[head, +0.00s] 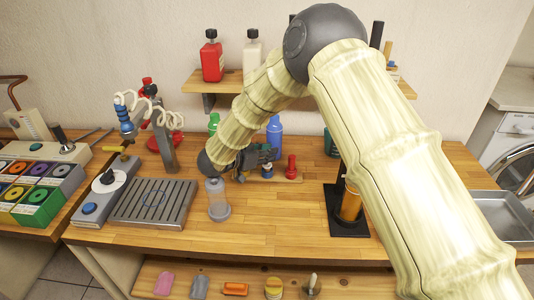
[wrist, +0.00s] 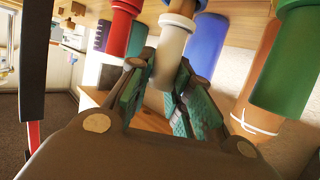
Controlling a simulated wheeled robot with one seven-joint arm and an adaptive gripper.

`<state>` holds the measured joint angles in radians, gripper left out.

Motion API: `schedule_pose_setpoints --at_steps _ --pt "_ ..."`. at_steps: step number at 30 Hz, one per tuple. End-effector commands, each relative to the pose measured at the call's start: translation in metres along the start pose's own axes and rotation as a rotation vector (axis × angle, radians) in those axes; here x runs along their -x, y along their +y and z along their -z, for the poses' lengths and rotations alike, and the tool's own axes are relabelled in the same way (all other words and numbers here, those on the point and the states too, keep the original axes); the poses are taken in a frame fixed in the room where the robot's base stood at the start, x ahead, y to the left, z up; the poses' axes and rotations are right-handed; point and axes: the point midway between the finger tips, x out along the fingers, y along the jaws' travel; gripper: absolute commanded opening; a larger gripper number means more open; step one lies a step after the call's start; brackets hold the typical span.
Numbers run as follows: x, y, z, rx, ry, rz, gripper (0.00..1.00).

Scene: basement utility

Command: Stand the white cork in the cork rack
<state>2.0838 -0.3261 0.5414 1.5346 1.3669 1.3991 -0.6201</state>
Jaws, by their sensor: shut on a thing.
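My gripper (head: 257,156) is at the back middle of the bench, at the end of my arm. In the wrist view, its two green-padded fingers (wrist: 163,70) are shut on the white cork (wrist: 171,48). I cannot tell whether the cork touches or sits in anything. A pale wooden strip, which looks like the cork rack (head: 287,180), lies by the gripper. A red cork (head: 291,167) stands upright on it and also shows in the wrist view (wrist: 119,32).
A blue bottle (head: 274,132) and a green bottle (head: 214,121) stand behind. A grooved tray (head: 153,203) is left; a black stand (head: 346,222) with an orange cylinder is right. The front middle of the bench is clear.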

Motion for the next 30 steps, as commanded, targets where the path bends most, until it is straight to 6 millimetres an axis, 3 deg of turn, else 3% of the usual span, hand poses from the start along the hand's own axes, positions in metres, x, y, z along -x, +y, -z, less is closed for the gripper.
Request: schedule_pose_setpoints --at_steps 30 --pt "-0.002 0.001 -0.009 0.001 0.000 0.000 0.02"
